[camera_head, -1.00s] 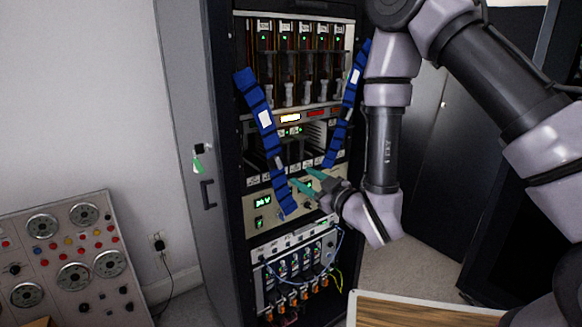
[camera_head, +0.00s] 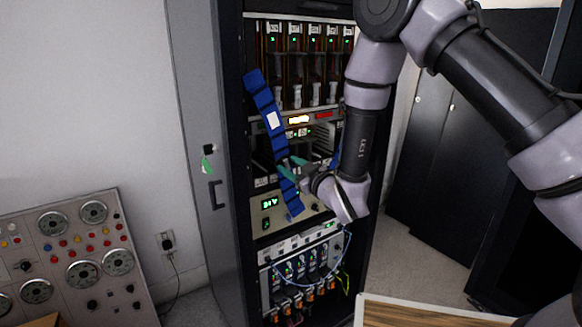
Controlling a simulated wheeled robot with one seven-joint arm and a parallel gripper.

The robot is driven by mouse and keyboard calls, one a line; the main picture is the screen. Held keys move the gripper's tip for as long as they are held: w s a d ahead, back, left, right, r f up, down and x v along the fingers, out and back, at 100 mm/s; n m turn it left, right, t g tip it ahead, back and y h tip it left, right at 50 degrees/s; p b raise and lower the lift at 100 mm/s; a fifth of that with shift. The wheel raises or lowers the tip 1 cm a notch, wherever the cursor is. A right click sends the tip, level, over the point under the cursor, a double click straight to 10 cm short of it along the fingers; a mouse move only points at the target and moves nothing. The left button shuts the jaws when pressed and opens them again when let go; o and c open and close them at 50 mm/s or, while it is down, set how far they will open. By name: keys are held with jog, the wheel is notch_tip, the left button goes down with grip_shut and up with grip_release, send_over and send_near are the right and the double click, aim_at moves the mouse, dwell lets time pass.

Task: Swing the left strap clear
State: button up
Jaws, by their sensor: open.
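The left strap (camera_head: 267,115) is a blue segmented band with a white label. It hangs slanted across the left front of the open rack, its top near the left post and its lower end over the meter panel. My gripper (camera_head: 289,167) is open, its green fingertips at the strap's lower half. I cannot tell whether they touch it or straddle it. The right strap (camera_head: 335,157) is mostly hidden behind my arm; only a small blue piece shows.
The rack (camera_head: 233,215) holds rows of modules, a lit display panel (camera_head: 272,212) and cabled connectors low down. A control console (camera_head: 75,260) with dials stands at left. A wooden-topped surface (camera_head: 420,312) is at the bottom right. Dark cabinets (camera_head: 432,160) stand behind my arm.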

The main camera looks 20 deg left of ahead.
grip_shut()
dwell(1.3)
